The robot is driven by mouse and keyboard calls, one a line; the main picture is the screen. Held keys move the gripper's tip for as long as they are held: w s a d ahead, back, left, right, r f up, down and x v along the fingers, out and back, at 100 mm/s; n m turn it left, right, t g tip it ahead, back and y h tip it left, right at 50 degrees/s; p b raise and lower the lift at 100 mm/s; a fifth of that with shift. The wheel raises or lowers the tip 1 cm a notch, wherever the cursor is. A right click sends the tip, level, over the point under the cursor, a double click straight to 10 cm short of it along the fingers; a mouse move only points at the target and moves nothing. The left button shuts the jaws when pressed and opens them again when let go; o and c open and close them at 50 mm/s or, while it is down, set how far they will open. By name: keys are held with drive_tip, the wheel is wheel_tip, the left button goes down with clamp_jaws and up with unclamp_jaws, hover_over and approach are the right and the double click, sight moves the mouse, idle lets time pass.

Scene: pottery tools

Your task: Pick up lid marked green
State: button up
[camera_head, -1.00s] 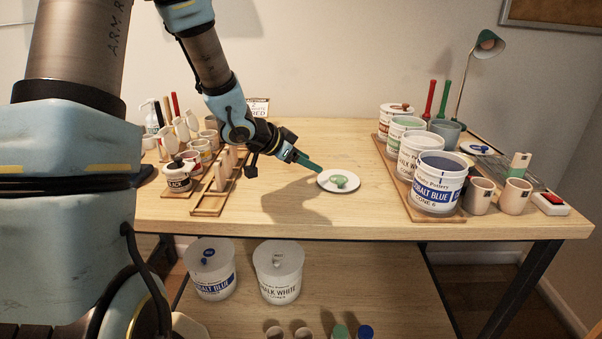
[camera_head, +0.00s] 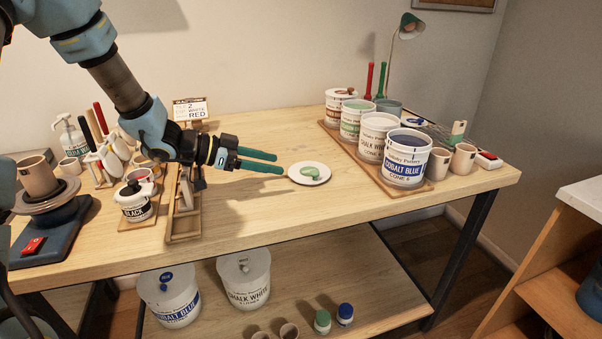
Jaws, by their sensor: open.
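The lid marked green (camera_head: 309,174) is a white disc with a green patch and knob on top. It lies flat on the bare middle of the wooden table (camera_head: 262,209). My gripper (camera_head: 281,163) is just left of the lid, its two teal fingers pointing right toward it. The fingers are apart with nothing between them. The fingertips end close to the lid's left edge in the picture; their exact height above the table is hard to tell.
Labelled buckets, including Cobalt Blue (camera_head: 405,160), stand on a wooden tray at the right, with mugs (camera_head: 464,158) beside them. A rack (camera_head: 184,226), a black-glaze jar (camera_head: 134,204) and a pottery wheel (camera_head: 50,225) stand left. Table around the lid is clear.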

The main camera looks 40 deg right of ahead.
sight(313, 172)
drive_tip(key=p+x, duration=0.1)
drive_tip(key=x, duration=0.4)
drive_tip(key=shift+s+d, duration=0.1)
drive_tip(key=p+x, duration=0.1)
drive_tip(key=x, duration=0.3)
drive_tip(key=shift+s+r+p, duration=0.15)
drive_tip(key=shift+s+p, duration=0.25)
drive_tip(key=shift+s+d+f, duration=0.15)
drive_tip(key=shift+d+f, duration=0.15)
drive_tip(key=shift+d, duration=0.15)
drive_tip(key=shift+c, duration=0.3)
clamp_jaws()
